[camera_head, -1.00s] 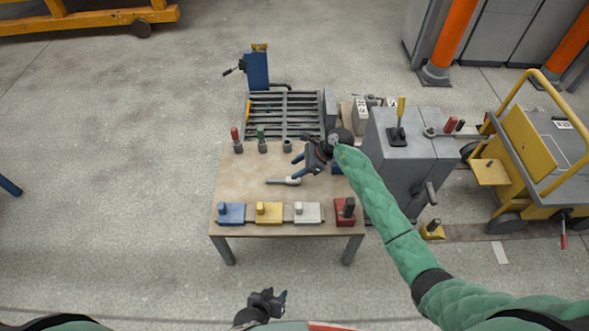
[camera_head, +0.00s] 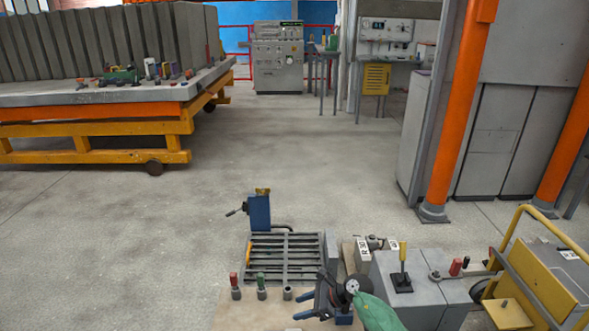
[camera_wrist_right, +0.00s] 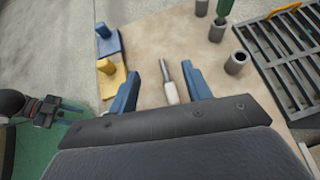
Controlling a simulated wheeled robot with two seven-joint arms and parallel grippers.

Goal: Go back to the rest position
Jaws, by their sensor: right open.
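My right gripper (camera_head: 299,306) is at the bottom of the head view, over the table (camera_head: 235,312), with its two blue fingers apart. In the right wrist view the open right gripper (camera_wrist_right: 160,70) has nothing held between its fingers. A tool with a pale handle (camera_wrist_right: 170,92) lies on the tabletop (camera_wrist_right: 148,40), seen between the fingers and apparently below them. My left gripper (camera_wrist_right: 45,112) shows at the left edge of the right wrist view, dark and small; its jaw state is unclear. It is outside the head view.
A slatted rack (camera_head: 285,257) with a blue post (camera_head: 259,212) stands behind the table. A grey cabinet (camera_head: 420,285) and a yellow cart (camera_head: 535,285) are to the right. Blue (camera_wrist_right: 108,40) and yellow (camera_wrist_right: 112,78) blocks and grey cups (camera_wrist_right: 237,63) are on the table. Open floor lies beyond.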

